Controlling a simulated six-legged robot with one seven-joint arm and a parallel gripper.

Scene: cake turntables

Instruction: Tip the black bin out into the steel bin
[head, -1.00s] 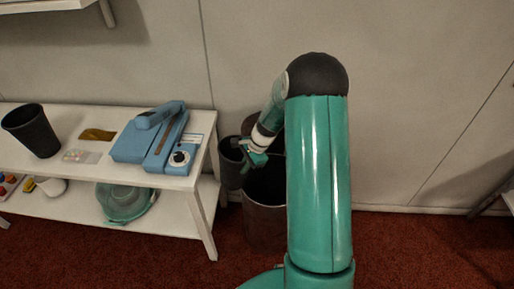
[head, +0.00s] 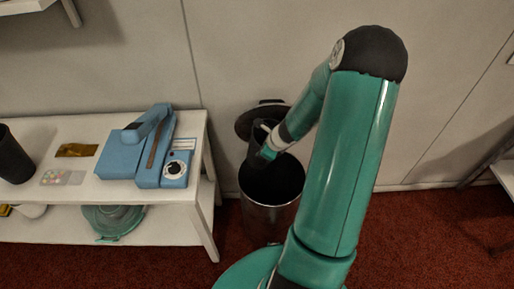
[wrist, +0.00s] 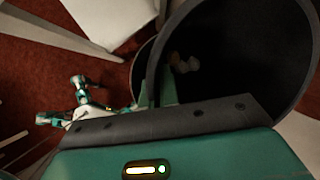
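The black bin (head: 255,143) is in my gripper (head: 268,153), which appears shut on its rim. In the head view it is partly hidden by my gripper and is over the back left of the steel bin's mouth. In the wrist view the black bin (wrist: 245,60) shows its dark open mouth, with a few small pale bits inside. The steel bin (head: 268,222) stands on the floor, right of the table, its dark mouth open upward. Its inside is too dark to make out.
A white table (head: 200,160) with a lower shelf stands left of the steel bin. It carries a blue device (head: 160,150) and another dark bin-like container (head: 13,158). A dark round lid (head: 262,117) stands behind the steel bin against the wall. Red carpet is clear at the right.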

